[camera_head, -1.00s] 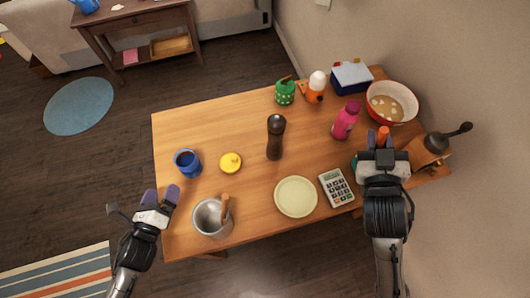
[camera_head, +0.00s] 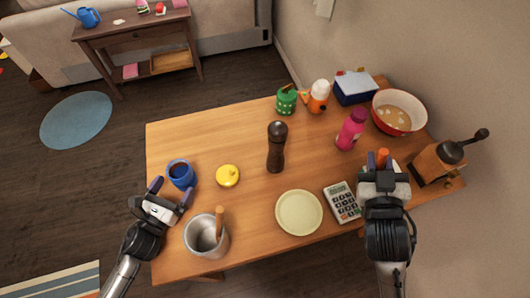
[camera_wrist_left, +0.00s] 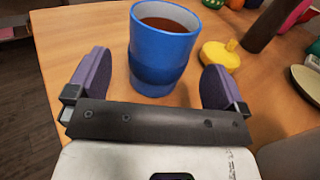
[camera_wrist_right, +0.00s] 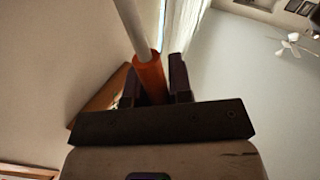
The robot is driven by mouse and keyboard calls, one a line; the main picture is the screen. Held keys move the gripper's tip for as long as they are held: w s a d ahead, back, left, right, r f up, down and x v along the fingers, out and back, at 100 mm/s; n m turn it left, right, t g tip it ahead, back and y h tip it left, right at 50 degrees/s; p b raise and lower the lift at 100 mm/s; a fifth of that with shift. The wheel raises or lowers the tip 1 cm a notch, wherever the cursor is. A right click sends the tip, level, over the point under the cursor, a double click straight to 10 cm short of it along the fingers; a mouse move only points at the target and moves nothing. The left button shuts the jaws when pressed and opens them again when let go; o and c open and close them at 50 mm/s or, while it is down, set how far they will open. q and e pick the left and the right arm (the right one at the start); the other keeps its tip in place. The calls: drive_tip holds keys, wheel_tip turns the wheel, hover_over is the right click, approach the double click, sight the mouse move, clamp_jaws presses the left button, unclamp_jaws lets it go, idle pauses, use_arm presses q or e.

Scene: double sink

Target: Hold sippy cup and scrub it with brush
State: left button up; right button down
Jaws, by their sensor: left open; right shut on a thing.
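The blue cup (camera_head: 181,173) stands upright on the table's left side, open at the top, brown inside. It also shows in the left wrist view (camera_wrist_left: 160,55). My left gripper (camera_head: 171,191) is open just in front of the cup. In the left wrist view, its two purple fingers are apart, with the cup beyond and between them, not gripped. My right gripper (camera_head: 379,160) is shut on an orange handle (camera_wrist_right: 150,80) at the table's right. A pale rod runs on from this handle, likely the brush; its head is not clearly visible. A yellow lid-like piece (camera_head: 228,176) lies right of the cup.
A metal pot (camera_head: 193,240) with a wooden-handled tool stands close to my left gripper. A dark pepper mill (camera_head: 276,150), plate (camera_head: 299,212), calculator (camera_head: 341,202), pink bottle (camera_head: 351,130), bowl (camera_head: 421,103) and grinder (camera_head: 438,161) occupy the table. The left back is clear.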

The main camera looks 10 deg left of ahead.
sight(176, 184)
use_arm(q)
drive_tip(key=shift+x, duration=2.25)
drive_tip(key=shift+c, duration=0.2)
drive_tip(key=c, duration=1)
drive_tip(key=o, duration=0.7)
drive_tip(key=shift+c, duration=0.4)
drive_tip(key=c, duration=0.7)
drive_tip(key=shift+o, duration=0.2)
